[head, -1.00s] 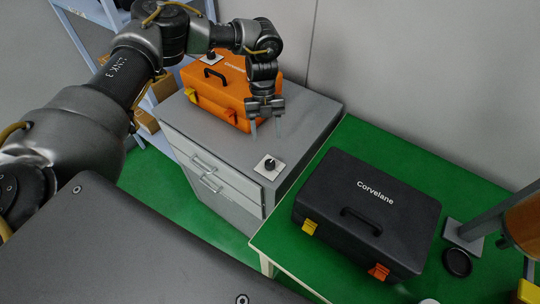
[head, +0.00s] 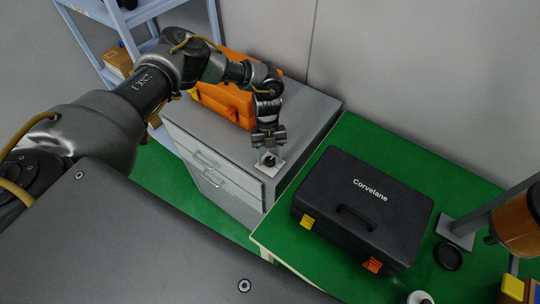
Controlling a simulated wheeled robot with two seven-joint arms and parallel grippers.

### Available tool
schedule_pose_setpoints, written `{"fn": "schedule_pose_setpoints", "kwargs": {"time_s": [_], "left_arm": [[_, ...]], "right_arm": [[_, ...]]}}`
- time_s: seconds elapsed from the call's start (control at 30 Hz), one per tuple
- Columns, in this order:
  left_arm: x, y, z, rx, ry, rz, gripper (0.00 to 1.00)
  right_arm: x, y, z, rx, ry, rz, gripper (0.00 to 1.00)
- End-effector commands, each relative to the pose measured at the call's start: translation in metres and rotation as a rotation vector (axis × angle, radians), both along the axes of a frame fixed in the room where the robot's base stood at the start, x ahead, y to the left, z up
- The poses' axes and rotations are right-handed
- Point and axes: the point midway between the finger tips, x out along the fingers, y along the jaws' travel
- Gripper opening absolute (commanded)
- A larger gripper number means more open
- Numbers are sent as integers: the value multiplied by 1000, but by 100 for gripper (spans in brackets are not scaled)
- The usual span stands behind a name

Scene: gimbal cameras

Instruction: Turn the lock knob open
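The lock knob (head: 269,161) is a small black knob on a pale square plate (head: 265,171), on top of the grey drawer cabinet (head: 215,130) near its front right corner. My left gripper (head: 268,150) points down right over the knob, with its fingers at the knob's height or just above. The fingers partly cover the knob and plate. I cannot tell whether the fingers touch the knob or how far they are apart. My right gripper is not in view.
An orange case (head: 226,99) stands behind my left arm on the cabinet. A black case (head: 362,210) lies on the green table (head: 325,270) to the right. A black round lid (head: 449,256) and a blue-grey shelf (head: 133,17) are also in view. A wall stands behind.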

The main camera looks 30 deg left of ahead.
Motion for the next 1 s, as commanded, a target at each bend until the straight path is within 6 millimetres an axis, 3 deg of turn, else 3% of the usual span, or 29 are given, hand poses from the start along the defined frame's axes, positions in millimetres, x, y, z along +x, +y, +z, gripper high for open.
{"fn": "schedule_pose_setpoints", "kwargs": {"time_s": [0.03,0.33,0.67,1.0], "left_arm": [[0,0,0,0,0,0,48],[0,0,1,0,0,0,9],[1,0,-2,1,-2,-54,9],[3,-2,-5,1,-3,-304,9]], "right_arm": [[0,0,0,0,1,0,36],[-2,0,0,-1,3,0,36],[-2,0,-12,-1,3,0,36],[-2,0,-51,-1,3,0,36]]}}
